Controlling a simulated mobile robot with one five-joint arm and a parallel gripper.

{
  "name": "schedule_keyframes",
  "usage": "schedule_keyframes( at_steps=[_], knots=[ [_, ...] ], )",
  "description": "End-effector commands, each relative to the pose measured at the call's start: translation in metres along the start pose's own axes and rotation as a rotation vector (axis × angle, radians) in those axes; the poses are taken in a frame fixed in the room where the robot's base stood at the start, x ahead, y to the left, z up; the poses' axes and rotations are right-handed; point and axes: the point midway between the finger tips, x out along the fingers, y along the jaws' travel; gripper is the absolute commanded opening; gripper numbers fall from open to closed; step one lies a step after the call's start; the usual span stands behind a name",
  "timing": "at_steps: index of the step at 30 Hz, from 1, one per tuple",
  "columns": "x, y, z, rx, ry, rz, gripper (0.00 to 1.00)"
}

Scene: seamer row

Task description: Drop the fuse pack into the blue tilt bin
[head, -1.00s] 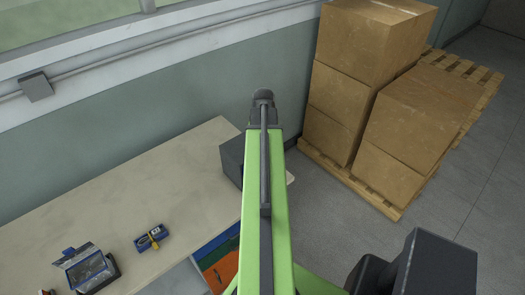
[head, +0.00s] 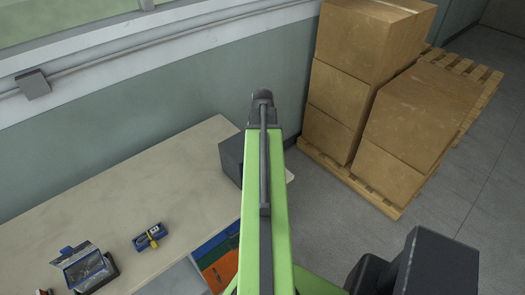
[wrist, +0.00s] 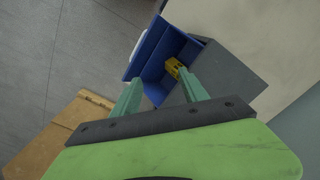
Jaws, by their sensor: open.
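The blue tilt bin (wrist: 155,42) shows in the wrist view, tipped open at the front of a grey housing (wrist: 228,72). A small yellow block (wrist: 172,67), which looks like the fuse pack, is in the bin's opening near the tip of my right finger. I cannot tell whether it touches the finger or rests on the bin floor. My gripper (wrist: 158,80) is open, its two green fingers reaching over the bin. In the head view the grey housing (head: 231,156) stands at the bench end; my green arm hides the bin and gripper.
The pale bench (head: 130,190) holds a blue-and-yellow device (head: 150,236) and an open dark case (head: 86,268). Blue and orange panels (head: 220,268) show beside the bench. Cardboard boxes (head: 340,100) stand on a wooden pallet (head: 375,200) to the right. Grey floor lies between.

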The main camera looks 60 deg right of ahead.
Motion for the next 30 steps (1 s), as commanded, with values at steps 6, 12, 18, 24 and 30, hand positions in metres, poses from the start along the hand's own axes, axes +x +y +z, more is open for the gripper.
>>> schedule_keyframes(
  at_steps=[6, 12, 18, 24, 30],
  knots=[
    [-0.033, 0.000, 0.000, 0.000, 0.000, 0.000, 0.52],
    [-0.079, 0.000, 0.000, 0.000, 0.000, 0.000, 0.52],
    [-0.115, 0.000, 0.000, 0.000, 0.000, 0.000, 0.52],
    [-0.119, 0.000, 0.000, -0.001, 0.000, 0.000, 0.52],
    [-0.118, 0.000, 0.000, -0.001, 0.000, 0.000, 0.52]
  ],
)
